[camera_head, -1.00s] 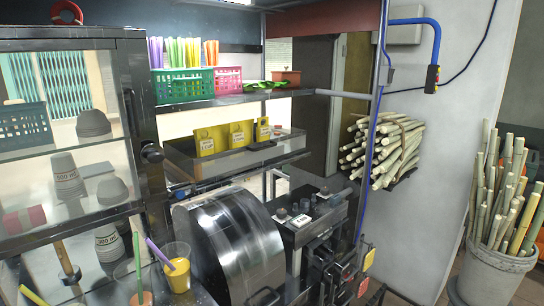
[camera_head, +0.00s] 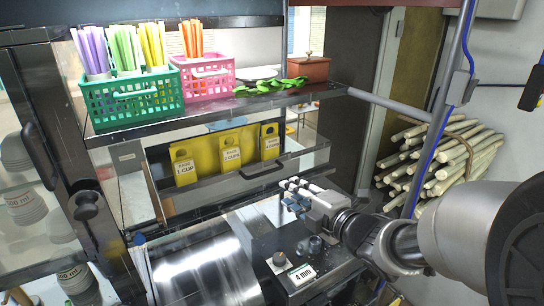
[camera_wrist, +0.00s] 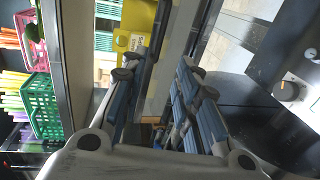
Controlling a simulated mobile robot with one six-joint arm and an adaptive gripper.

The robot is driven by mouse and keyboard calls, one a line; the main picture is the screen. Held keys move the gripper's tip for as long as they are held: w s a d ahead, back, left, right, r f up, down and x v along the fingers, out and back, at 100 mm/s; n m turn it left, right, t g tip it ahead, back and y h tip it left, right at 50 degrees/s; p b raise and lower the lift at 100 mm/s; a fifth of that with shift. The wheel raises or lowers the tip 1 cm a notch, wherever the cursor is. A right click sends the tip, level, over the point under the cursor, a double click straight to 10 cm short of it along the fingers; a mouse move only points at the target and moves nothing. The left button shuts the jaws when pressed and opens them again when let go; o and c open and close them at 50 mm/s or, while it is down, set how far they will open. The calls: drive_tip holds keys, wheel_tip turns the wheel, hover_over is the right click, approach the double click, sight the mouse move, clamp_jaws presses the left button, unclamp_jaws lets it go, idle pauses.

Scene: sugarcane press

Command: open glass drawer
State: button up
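The glass drawer (camera_head: 213,180) is under the shelf in the head view, with yellow cup cards (camera_head: 228,151) behind its clear front. It looks closed. Its dark handle (camera_head: 265,169) is at the front, right of the middle. My gripper (camera_head: 291,192) is just below and right of the handle in the head view, pointing left. In the wrist view my gripper (camera_wrist: 157,78) has its two blue-padded fingers apart, with nothing clearly held. A dark bar and a yellow card (camera_wrist: 138,20) show beyond the fingertips; whether the bar is the handle I cannot tell.
The shelf (camera_head: 200,112) above the drawer holds a green basket (camera_head: 130,101) and a pink basket (camera_head: 208,86) of straws. The metal press drum (camera_head: 205,270) and a control panel (camera_head: 300,270) lie below. A glass cabinet is at the left, a metal post at the right.

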sight(263, 174)
drive_tip(key=b+x, duration=0.1)
drive_tip(key=x, duration=1.5)
drive_tip(key=shift+a, duration=0.1)
clamp_jaws()
